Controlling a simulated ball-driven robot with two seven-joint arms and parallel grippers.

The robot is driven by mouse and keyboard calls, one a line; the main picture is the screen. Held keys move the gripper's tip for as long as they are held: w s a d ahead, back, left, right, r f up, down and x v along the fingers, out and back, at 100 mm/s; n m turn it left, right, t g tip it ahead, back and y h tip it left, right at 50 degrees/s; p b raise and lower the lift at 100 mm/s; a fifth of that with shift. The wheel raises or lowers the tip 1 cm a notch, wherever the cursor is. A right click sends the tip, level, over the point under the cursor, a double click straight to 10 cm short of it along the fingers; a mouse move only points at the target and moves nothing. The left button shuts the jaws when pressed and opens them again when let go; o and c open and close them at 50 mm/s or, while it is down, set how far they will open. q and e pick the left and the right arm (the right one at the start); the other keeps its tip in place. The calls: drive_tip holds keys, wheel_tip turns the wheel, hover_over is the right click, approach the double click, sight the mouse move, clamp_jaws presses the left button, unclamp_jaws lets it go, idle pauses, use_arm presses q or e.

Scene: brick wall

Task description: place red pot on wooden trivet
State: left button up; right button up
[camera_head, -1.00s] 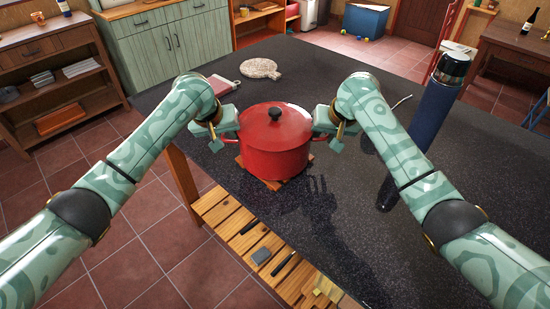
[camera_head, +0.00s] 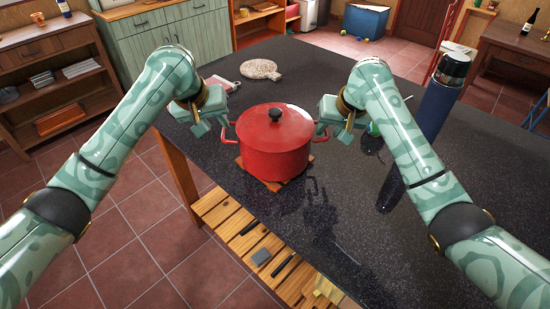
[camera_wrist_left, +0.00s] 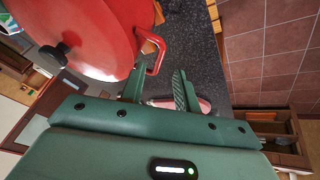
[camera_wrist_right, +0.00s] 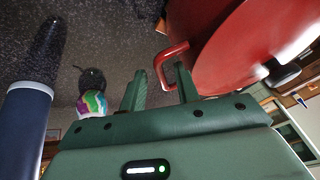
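The red pot (camera_head: 274,147), with its lid on and a black knob, sits upright on the wooden trivet (camera_head: 262,185) on the dark counter. Only the trivet's corners and front edge show under it. My left gripper (camera_head: 216,129) is open and empty at the pot's left, with its fingers apart in the left wrist view (camera_wrist_left: 161,88) and the pot's handle beside them. My right gripper (camera_head: 325,127) is open and empty at the pot's right; in the right wrist view (camera_wrist_right: 160,82) the handle is near one fingertip, and I cannot tell whether they touch.
A dark blue bottle (camera_head: 436,108) stands on the right of the counter, with a colourful round object (camera_wrist_right: 92,104) near my right gripper. The counter's front edge is close to the pot.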

drive_tip(key=v, duration=0.7)
drive_tip(key=shift+r, duration=0.25)
drive_tip(key=shift+s+d, duration=0.1)
drive_tip(key=shift+s, duration=0.05)
